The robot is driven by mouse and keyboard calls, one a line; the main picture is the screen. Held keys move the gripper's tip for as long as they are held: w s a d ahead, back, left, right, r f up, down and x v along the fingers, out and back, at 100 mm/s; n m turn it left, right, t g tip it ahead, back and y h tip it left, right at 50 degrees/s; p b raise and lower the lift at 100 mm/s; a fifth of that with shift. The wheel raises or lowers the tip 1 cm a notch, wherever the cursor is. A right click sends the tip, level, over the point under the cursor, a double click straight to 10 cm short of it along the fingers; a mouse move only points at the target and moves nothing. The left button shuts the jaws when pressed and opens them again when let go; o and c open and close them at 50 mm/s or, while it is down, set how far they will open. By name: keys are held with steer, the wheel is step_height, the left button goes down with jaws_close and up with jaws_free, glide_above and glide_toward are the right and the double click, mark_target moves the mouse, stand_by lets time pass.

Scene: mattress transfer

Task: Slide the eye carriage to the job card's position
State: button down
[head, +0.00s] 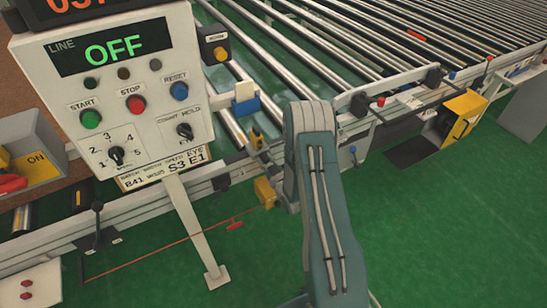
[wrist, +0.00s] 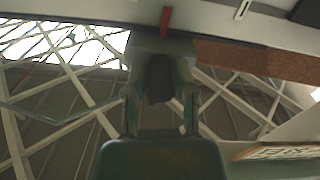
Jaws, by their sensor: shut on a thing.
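The job card (head: 162,166) is fixed under the control panel; its legible part reads S3 E1, with E1 under the word EYE. A corner of a card also shows in the wrist view (wrist: 285,152). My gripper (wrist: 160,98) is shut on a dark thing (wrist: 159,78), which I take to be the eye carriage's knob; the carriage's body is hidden. In the head view my arm covers the gripper. A small yellow-and-black part (head: 256,138) sits at the conveyor edge left of my arm, and a yellow block (head: 265,192) is on the rail below it.
The control panel (head: 60,97) shows OFF and carries START, STOP and RESET buttons plus knobs. A red cord (head: 180,248) runs low in front of the rail. The roller conveyor (head: 290,50) fills the back. Green floor (head: 440,230) lies clear at right.

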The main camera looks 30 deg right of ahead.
steer(key=a, duration=0.7)
steer(key=shift+s, duration=0.15)
steer(key=shift+f, duration=0.1)
steer(key=shift+c, duration=2.2)
jaws_free()
steer(key=s, duration=1.2)
steer(key=shift+d, duration=0.15)
steer(key=shift+w, duration=0.1)
